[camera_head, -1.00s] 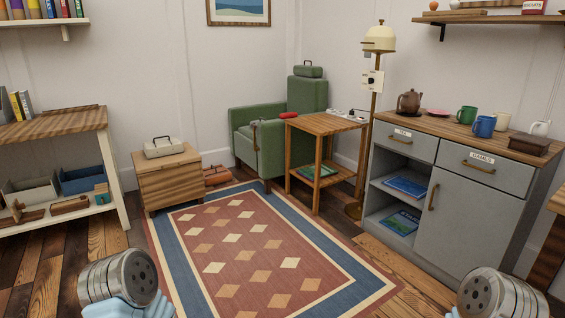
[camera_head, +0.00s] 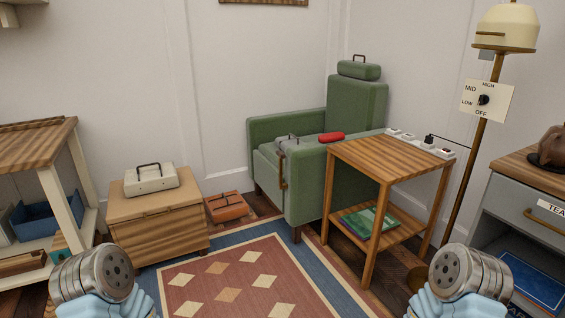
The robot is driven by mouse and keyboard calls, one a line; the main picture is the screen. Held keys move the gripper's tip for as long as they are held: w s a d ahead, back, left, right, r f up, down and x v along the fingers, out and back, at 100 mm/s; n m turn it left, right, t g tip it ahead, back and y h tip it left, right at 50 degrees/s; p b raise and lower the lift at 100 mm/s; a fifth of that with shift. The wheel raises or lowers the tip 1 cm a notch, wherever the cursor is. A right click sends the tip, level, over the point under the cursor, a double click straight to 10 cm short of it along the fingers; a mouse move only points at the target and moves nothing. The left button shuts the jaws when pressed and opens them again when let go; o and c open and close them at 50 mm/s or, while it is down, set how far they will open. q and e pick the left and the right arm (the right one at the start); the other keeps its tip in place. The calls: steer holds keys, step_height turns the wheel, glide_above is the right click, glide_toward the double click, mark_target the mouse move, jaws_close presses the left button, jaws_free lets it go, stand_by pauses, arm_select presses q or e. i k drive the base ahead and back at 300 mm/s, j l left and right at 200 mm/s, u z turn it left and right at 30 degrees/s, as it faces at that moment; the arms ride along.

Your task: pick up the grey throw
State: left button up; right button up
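A grey folded block with a thin dark handle, which looks like the grey throw (camera_head: 304,144), lies on the seat of the green armchair (camera_head: 308,190). The near armrest and a brown upright handle on the chair's front hide part of it. A red roll (camera_head: 331,137) lies just beside it on the armrest. Parts of my two arms show at the bottom left and bottom right, well short of the chair. No fingers of either gripper can be seen.
A wooden side table (camera_head: 385,155) stands right of the chair, with a floor lamp (camera_head: 470,150) behind. A wooden chest (camera_head: 157,230) bearing a cream handled block (camera_head: 150,179) stands left. A terracotta block (camera_head: 227,206) lies on the floor. The rug (camera_head: 240,285) in front is clear.

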mark_target(284, 142)
steer(key=i+j+z, duration=0.15)
steer(key=i, duration=1.05)
steer(key=z, duration=0.35)
steer(key=i+j+z, duration=0.1)
steer(key=z, duration=0.25)
steer(key=j+z, duration=0.15)
steer(key=z, duration=0.2)
